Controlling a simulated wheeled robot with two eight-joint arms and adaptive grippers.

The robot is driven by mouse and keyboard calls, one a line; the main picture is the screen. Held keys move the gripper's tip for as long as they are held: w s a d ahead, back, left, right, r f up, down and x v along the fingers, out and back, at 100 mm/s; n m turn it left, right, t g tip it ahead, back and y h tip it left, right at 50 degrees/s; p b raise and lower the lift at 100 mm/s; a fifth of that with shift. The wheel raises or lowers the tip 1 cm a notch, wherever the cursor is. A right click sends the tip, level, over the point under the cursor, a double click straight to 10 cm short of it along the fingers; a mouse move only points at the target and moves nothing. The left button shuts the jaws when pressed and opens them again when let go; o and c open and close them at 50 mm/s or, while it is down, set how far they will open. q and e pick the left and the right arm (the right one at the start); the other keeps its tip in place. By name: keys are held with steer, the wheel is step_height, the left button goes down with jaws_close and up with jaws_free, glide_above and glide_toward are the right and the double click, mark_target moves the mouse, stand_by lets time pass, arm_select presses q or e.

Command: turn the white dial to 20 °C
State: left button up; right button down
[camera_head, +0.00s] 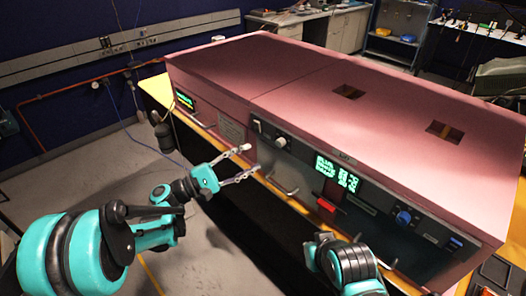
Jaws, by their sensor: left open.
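A pink box-shaped enclosure (285,65) stands on a yellow-edged bench, with a dark control panel (301,151) on its front. I cannot read any scale, nor tell for certain which is the white dial. My left gripper (252,159) is open and empty, its fingers spread toward the front, just left of and below the knobs. It appears apart from them. My right arm shows at bottom centre, but its fingers are not visible.
A green-lit display (337,172), a red handle (326,204) and a blue knob (403,218) sit farther right on the panel. Metal handles stick out along the front. A smaller display (184,99) is at the left. Open floor (110,165) lies left of the bench.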

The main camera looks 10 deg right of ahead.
arm_select(q)
steer(key=shift+v, duration=1.7)
steer(key=shift+d, duration=0.1)
steer(key=s+a+f+m+y, duration=0.2)
steer(key=s+f+m+y, duration=0.3)
steer(key=s+y, duration=0.4)
steer(key=s+a+f+m+y, duration=0.2)
steer(key=s+a+y, duration=0.3)
steer(key=a, duration=0.3)
steer(key=s+a+f+m+t+y, duration=0.1)
steer(key=s+a+f+m+y, duration=0.1)
steer(key=s+a+f+y, duration=0.2)
steer(key=s+a+y, duration=0.1)
steer(key=s+a, duration=0.2)
steer(key=a, duration=0.1)
steer(key=shift+s+a+m+y, duration=0.25)
steer(key=shift+s+m+y, duration=0.05)
steer(key=shift+s+m, duration=0.1)
steer(key=shift+w, duration=0.1)
